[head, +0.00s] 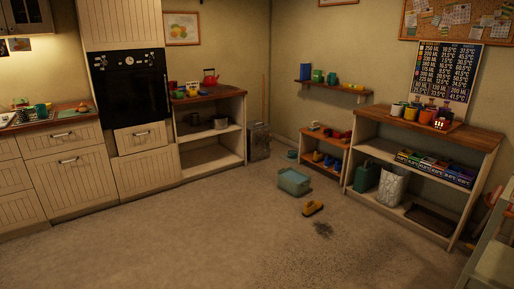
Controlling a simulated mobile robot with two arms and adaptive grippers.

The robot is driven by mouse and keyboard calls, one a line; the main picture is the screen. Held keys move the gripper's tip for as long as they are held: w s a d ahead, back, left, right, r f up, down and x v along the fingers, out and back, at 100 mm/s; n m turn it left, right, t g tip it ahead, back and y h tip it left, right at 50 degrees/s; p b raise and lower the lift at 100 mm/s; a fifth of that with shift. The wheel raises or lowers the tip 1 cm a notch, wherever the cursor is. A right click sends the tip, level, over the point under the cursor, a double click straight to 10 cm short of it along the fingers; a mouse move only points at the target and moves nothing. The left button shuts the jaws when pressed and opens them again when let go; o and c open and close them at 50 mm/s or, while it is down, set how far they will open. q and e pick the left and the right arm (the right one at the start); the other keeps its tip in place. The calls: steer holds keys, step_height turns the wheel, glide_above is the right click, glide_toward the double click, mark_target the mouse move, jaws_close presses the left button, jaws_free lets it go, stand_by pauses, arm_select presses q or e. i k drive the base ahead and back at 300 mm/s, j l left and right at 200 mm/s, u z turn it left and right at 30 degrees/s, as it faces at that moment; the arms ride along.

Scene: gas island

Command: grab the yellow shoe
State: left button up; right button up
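A yellow shoe (312,208) with a darker opening lies on the grey-brown floor, right of the middle of the head view. It is in front of a teal-green bin (293,182) and apart from it. A dark stain on the floor lies just in front of the shoe. Neither of my grippers shows in the head view, so nothing is seen near the shoe.
A low shoe rack (325,150) stands behind the bin. A shelf unit (480,135) with cups and boxes stands to the right. Kitchen cabinets and an oven (130,90) line the left wall. The floor in the foreground is clear.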

mark_target(311, 208)
steer(key=i+z, duration=0.15)
steer(key=i, duration=0.7)
steer(key=i+z, duration=0.1)
steer(key=i, duration=0.75)
steer(key=i+j+z, duration=0.15)
steer(key=i, duration=0.65)
